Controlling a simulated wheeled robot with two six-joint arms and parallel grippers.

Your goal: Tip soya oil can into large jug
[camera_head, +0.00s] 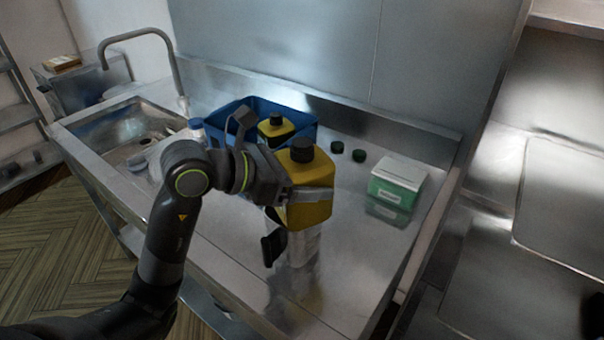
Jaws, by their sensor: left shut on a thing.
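My left gripper (308,196) is shut on a yellow can (307,213) with a dark round top, which I take to be the soya oil can. The can is roughly upright over the counter, and my gripper covers part of its side. Directly below and partly behind it in the picture is a clear vessel (303,247) with a black handle (273,246), likely the large jug. The can hides its upper part, so I cannot tell whether they touch. My right gripper is not in view.
A blue crate (227,112) behind holds another yellow can (276,128). Two dark caps (337,147) (358,155) and a green-and-white box (397,183) stand on the steel counter (350,255). A sink (125,130) with a tap (172,58) is at left. The counter's front right is clear.

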